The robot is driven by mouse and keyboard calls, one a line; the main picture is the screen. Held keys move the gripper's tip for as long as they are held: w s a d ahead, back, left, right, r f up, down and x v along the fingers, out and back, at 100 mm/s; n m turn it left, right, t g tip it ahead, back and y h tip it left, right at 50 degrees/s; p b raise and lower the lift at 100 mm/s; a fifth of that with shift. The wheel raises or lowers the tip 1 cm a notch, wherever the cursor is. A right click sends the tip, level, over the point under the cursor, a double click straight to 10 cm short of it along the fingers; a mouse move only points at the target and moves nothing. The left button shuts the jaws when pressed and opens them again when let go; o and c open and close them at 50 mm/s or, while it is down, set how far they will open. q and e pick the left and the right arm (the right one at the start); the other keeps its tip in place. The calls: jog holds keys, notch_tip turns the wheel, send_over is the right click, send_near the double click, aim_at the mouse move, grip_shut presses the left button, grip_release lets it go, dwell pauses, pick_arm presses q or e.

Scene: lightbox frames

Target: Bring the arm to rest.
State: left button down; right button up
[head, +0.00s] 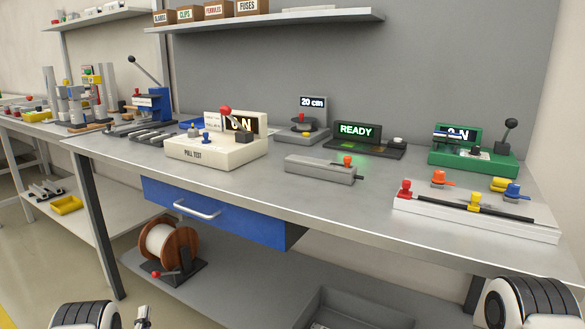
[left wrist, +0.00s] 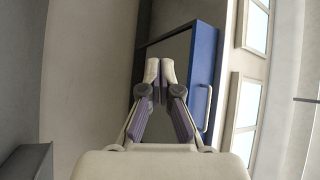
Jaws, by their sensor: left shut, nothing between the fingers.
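My left gripper (head: 142,314) shows only as a small tip at the bottom left of the head view, beside my white arm joint. It is in front of the bench and below the top's level. In the left wrist view my left gripper (left wrist: 159,82) has its two pale fingertips together, shut and empty. The blue drawer (left wrist: 204,75) with its handle lies beyond and to the right of the fingers there. A white joint of my right arm shows at the bottom right of the head view; its gripper is out of view.
The steel bench (head: 300,200) carries a cream pull tester (head: 215,148), a green tester (head: 470,160), a READY display (head: 356,131) and a white rail fixture (head: 480,217). The blue drawer (head: 215,215) hangs below the top. A wire spool (head: 168,243) stands on the lower shelf.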

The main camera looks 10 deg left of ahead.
pick_arm(q)
jog(key=d+r+g+h+p, duration=0.2)
jog(key=d+r+p, duration=0.5)
jog(key=r+p, duration=0.25)
jog(key=s+d+r+n+g+h+p, duration=0.1)
jog(key=s+d+r+g+h+p, duration=0.1)
jog(key=s+d+r+g+p, duration=0.25)
jog(key=s+d+r+n+g+h+p, duration=0.1)
jog(key=s+d+r+h+p, duration=0.15)
jog(key=d+p, duration=0.4)
jog(key=s+d+n+g+p, duration=0.1)
jog(key=s+g, duration=0.3)
jog(key=s, duration=0.6)
jog(key=s+d+f+n+g+p, duration=0.1)
jog(key=s+n+g, duration=0.3)
jog(key=s, duration=0.7)
jog(key=s+d+n+g+p, duration=0.2)
jog(key=s+g, duration=0.3)
jog(key=s, duration=0.6)
jog(key=shift+d+f+n+h, duration=0.15)
jog(key=shift+d+n+h, duration=0.35)
jog(key=shift+d, duration=0.25)
pick_arm(e)
notch_tip(320, 180, up, 28)
jog(key=shift+f, duration=0.15)
